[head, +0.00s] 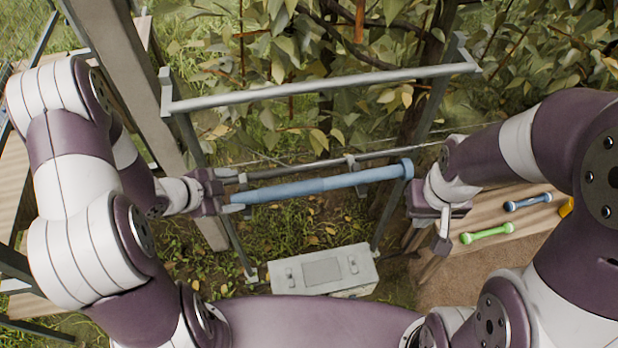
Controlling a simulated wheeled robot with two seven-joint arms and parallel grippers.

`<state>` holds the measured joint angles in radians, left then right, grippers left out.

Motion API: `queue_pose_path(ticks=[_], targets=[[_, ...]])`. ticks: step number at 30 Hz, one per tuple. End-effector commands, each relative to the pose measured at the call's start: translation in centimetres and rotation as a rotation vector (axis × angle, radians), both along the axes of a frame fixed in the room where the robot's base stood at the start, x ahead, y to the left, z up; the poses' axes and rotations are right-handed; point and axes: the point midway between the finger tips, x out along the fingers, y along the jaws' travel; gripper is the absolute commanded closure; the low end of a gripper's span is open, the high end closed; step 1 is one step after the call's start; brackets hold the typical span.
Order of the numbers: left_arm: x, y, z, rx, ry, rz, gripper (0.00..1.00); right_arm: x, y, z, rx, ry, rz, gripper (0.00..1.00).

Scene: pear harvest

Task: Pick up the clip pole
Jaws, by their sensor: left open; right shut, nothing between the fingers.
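A long blue pole (320,185), which looks like the clip pole, lies nearly level across the middle of the head view, with a wider cap at its right end. My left gripper (238,194) is open at the pole's left end, its fingers pointing right. The pole's end appears to lie between the fingertips; contact cannot be told. My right gripper (443,240) is shut and empty, pointing down, just right of and below the pole's capped end.
A grey metal frame with a top bar (320,88) and a thinner rail (300,171) stands just behind the pole. Leafy branches (300,50) fill the back. A grey box (322,270) sits below. A wooden table (530,222) at right holds green (487,233) and blue (528,202) tools.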

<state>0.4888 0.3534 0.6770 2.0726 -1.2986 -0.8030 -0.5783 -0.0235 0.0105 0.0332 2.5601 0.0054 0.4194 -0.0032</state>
Motion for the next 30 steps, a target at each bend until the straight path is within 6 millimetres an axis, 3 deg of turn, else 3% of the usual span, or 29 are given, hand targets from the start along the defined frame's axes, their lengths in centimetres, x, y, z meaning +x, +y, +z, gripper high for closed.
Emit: queue_pose_path(ticks=[2,7,19,29,30], targets=[[-0.5,-1.3,-0.4,-0.047,-0.037,-0.07,0.29,0.0,0.0,0.2,0.0,0.0,0.0,1.0],[1.2,-4.0,-2.8,-0.061,-0.049,-0.095,0.29,0.0,0.0,0.0,0.0,0.001,0.0,1.0],[4.0,-7.7,-7.1,-0.058,-0.047,-0.091,0.29,0.0,0.0,0.7,0.0,0.0,0.0,1.0],[5.0,-8.7,-8.2,-0.058,-0.05,-0.087,0.29,0.0,0.0,0.7,0.0,0.0,0.0,1.0],[4.9,-8.7,-8.2,-0.058,-0.05,-0.087,0.36,0.0,0.0,0.6,0.0,0.0,0.0,1.0]])
